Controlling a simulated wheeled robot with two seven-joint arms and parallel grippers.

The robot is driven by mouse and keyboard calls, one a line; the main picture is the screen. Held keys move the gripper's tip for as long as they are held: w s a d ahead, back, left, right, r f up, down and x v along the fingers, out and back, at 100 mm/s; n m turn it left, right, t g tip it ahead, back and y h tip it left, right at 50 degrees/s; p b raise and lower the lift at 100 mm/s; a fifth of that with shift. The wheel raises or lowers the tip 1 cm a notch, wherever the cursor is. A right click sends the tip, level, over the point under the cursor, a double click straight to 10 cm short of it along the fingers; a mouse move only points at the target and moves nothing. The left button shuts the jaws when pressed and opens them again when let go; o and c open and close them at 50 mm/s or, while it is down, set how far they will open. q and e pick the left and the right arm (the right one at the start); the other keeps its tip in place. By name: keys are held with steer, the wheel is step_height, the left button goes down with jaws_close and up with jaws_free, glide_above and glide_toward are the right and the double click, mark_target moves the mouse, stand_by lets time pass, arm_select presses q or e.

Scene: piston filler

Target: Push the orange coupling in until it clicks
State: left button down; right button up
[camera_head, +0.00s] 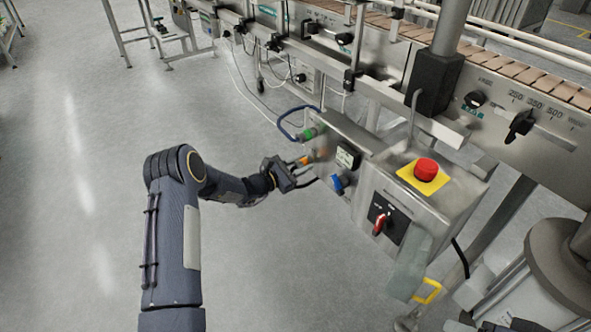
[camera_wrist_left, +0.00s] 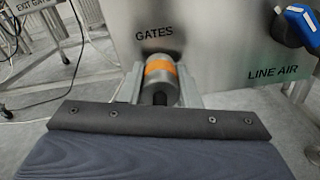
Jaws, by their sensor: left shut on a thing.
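The orange-banded coupling (camera_wrist_left: 159,74) is a metal cylinder in front of the panel marked GATES in the left wrist view. It also shows as a small orange spot (camera_head: 305,160) by the control box in the head view. My left gripper (camera_head: 298,164) reaches the coupling from the left and is shut on it. In the wrist view its fingers (camera_wrist_left: 160,90) stand on both sides of the coupling. The coupling's far end is hidden, so I cannot tell how deep it sits. My right gripper does not show.
A blue knob (camera_head: 337,183) sits right of the coupling, by the LINE AIR label (camera_wrist_left: 275,73). A green fitting (camera_head: 311,132) with a blue hose is above. The steel control box (camera_head: 425,215) carries a red button (camera_head: 426,169) and a red-handled switch (camera_head: 380,222).

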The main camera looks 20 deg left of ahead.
mark_target(296, 167)
arm_select(q)
steer(key=shift+w+d+f, duration=0.1)
steer(key=shift+w+d, duration=0.2)
steer(key=shift+w, duration=0.05)
steer(key=c, duration=1.1)
jaws_free()
steer(key=shift+w+d, duration=0.1)
steer(key=shift+o, duration=0.2)
steer(key=p+v, duration=0.2)
steer(key=v, duration=0.4)
steer(key=shift+a, duration=0.2)
steer(key=shift+v, duration=0.85)
steer(key=shift+d, duration=0.1)
